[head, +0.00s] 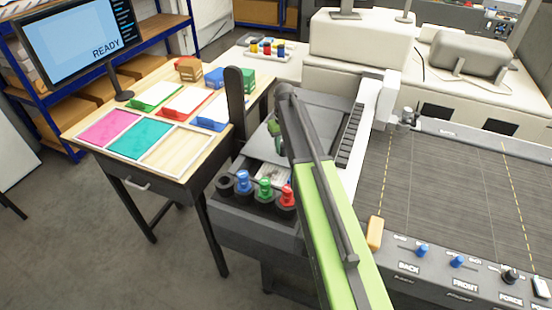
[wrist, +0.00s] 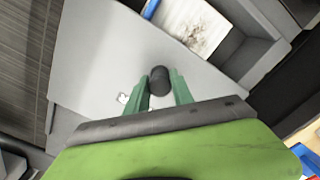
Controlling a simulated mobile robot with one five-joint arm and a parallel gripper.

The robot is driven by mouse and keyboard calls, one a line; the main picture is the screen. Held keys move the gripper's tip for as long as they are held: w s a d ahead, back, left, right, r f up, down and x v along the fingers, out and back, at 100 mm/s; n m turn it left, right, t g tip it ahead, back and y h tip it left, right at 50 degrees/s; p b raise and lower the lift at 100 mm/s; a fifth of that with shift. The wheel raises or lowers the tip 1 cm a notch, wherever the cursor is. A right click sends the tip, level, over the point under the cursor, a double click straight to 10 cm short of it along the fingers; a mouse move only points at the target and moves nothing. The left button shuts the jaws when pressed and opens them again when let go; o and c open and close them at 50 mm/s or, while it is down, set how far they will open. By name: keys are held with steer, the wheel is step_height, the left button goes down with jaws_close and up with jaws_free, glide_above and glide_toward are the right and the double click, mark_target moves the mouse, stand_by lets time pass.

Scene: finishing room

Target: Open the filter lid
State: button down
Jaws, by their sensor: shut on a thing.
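The filter lid looks like a flat light grey panel (wrist: 105,50) with a short dark round knob (wrist: 160,80) on it. My gripper (wrist: 160,84) has its two green fingers on either side of the knob and is shut on it. In the head view the grey panel (head: 262,149) lies in the machine's left section, and the green fingers of my gripper (head: 273,127) show just above it. My arm hides part of the panel there. I cannot tell whether the lid is raised.
Beside the lid is an open bay with a stained sheet (wrist: 195,25). Blue (head: 243,181), green (head: 265,188) and red (head: 287,195) capped bottles stand at the machine's front. A dark upright post (head: 235,97) rises at its left. A wooden table (head: 100,125) with trays stands further left.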

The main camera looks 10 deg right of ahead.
steer(key=w+d, duration=0.2)
steer(key=w, duration=0.1)
steer(key=w+d, duration=0.2)
steer(key=w, duration=0.1)
steer(key=w+d, duration=0.2)
steer(key=w, duration=0.1)
steer(key=shift+w+d, duration=0.2)
steer(key=shift+d, duration=0.2)
steer(key=c, duration=1.2)
jaws_free()
steer(key=shift+c, duration=0.2)
step_height(320, 180, up, 17)
steer(key=p, duration=1.7)
steer(key=shift+r, duration=0.2)
